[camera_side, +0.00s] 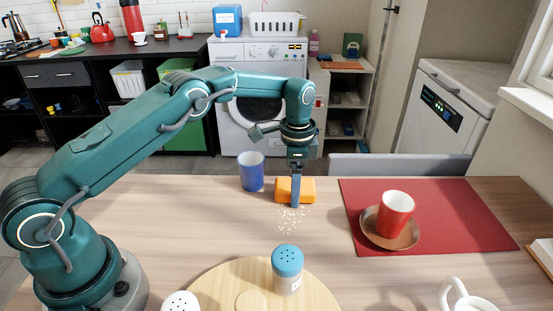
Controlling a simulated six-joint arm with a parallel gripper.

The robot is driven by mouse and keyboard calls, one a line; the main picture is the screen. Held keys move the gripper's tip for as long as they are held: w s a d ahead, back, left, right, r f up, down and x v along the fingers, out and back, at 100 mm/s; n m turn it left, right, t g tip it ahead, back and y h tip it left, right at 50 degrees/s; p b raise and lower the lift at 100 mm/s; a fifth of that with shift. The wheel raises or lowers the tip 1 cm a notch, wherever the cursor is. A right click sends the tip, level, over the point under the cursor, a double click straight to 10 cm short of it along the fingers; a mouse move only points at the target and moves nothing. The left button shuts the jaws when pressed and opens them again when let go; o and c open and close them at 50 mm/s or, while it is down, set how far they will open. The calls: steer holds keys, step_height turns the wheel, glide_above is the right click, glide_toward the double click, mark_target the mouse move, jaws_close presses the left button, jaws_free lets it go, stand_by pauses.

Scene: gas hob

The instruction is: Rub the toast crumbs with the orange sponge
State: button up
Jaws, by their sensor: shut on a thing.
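The orange sponge (283,190) is on or just above the wooden table at the far side of the crumbs. My gripper (296,192) points straight down and is shut on the sponge, with one finger in front of its near face. The far finger is hidden. The pale toast crumbs (292,219) lie scattered on the table just in front of the sponge, on its near side. Whether the sponge touches the tabletop or any crumbs is hard to tell.
A blue mug (251,172) stands close left of the sponge. Right is a red mat (460,215) with a red cup (396,213) on a brown saucer (369,228). In front, a blue-topped shaker (287,270) stands on a round board (225,280). Bare table surrounds the crumbs.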

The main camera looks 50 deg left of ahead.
mark_target(296, 235)
steer(key=shift+w+a, duration=0.1)
steer(key=shift+a, duration=0.1)
steer(key=shift+s+d, duration=2.25)
steer(key=shift+d, duration=0.1)
steer(key=shift+s+d+r, duration=0.15)
steer(key=shift+s+d, duration=1.65)
step_height(296, 235, up, 8)
steer(key=shift+a, duration=0.1)
